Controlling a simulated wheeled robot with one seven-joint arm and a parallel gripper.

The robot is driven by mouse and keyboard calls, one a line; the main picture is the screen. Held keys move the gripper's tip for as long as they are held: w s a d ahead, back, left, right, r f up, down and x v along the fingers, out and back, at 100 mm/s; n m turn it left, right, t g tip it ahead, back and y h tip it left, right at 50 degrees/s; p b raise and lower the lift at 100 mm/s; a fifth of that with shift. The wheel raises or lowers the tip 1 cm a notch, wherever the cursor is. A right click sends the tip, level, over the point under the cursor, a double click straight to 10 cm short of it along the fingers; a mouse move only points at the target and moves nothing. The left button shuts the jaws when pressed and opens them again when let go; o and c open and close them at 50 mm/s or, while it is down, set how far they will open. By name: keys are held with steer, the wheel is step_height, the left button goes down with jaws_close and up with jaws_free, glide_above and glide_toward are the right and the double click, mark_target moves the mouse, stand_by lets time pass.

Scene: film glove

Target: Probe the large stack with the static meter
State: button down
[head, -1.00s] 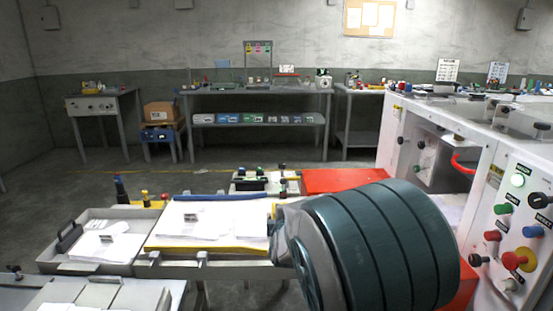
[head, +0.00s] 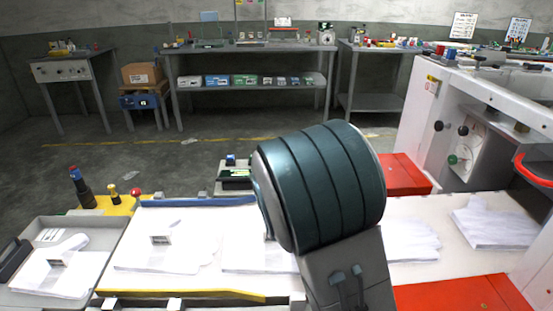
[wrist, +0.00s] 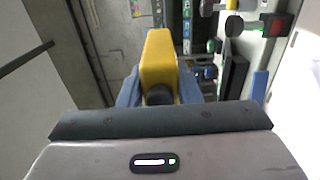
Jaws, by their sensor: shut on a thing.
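In the wrist view my gripper (wrist: 160,84) is shut on a yellow block-shaped device with a black round part, which looks like the static meter (wrist: 158,52). Its blue fingers press on both sides. In the head view my teal arm link hides the gripper and the meter. White film stacks lie on the bench: one in the left tray (head: 55,275), two on the middle board (head: 160,252) (head: 240,256), and two on the right surface (head: 408,240) (head: 495,222). I cannot tell for sure which is the large stack.
A yellow holder (head: 105,205) with dark posts and a red knob stands behind the left tray. A red panel (head: 403,175) and white machine (head: 485,95) are at right. The floor (head: 190,155) between this bench and the back tables (head: 250,47) is open.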

steer(key=shift+w+d+f, duration=0.1)
steer(key=shift+f, duration=0.15)
steer(key=shift+a+f+b, duration=0.2)
steer(key=shift+f+b, duration=0.45)
steer(key=shift+b, duration=0.1)
step_height(320, 180, down, 5)
steer(key=b, duration=0.4)
step_height(320, 180, up, 7)
steer(key=p, duration=0.5)
steer(key=shift+p, duration=0.3)
